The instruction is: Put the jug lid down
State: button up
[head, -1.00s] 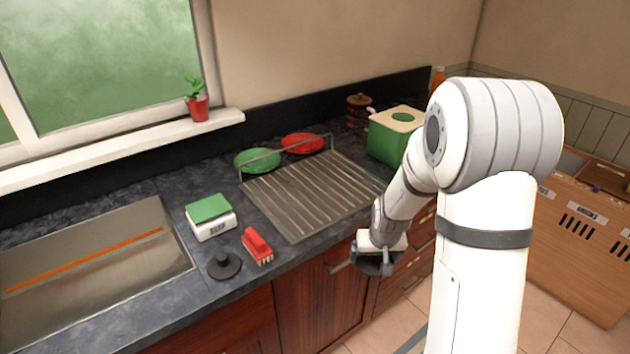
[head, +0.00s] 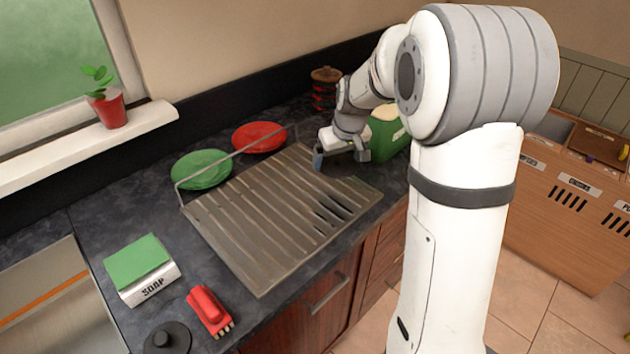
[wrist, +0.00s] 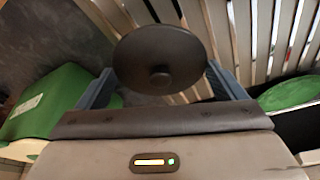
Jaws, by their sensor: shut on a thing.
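The jug lid (wrist: 160,52) is a dark round disc with a small knob, seen in the wrist view between my two fingers. My gripper (head: 340,157) is shut on it. In the head view my gripper is over the back right end of the ribbed metal drainer (head: 250,250), left of the green container (head: 388,135). The lid is not clearly visible in the head view, hidden by my gripper. I cannot tell how high it is above the drainer.
A green plate (head: 202,169) and a red plate (head: 259,137) stand behind the drainer rail. A soap box (head: 142,272), a red brush (head: 209,309) and a black knobbed disc (head: 167,338) are on the dark counter at front left. Dark red jars (head: 325,88) stand at the back.

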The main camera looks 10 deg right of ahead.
aim_at(335, 187)
notch_tip(335, 187, down, 7)
jog(key=shift+f+p, duration=0.1)
jog(key=shift+p, duration=0.25)
jog(key=shift+s, duration=0.1)
jog(key=shift+f, duration=0.2)
jog(key=o, duration=0.7)
jog(key=shift+r, duration=0.1)
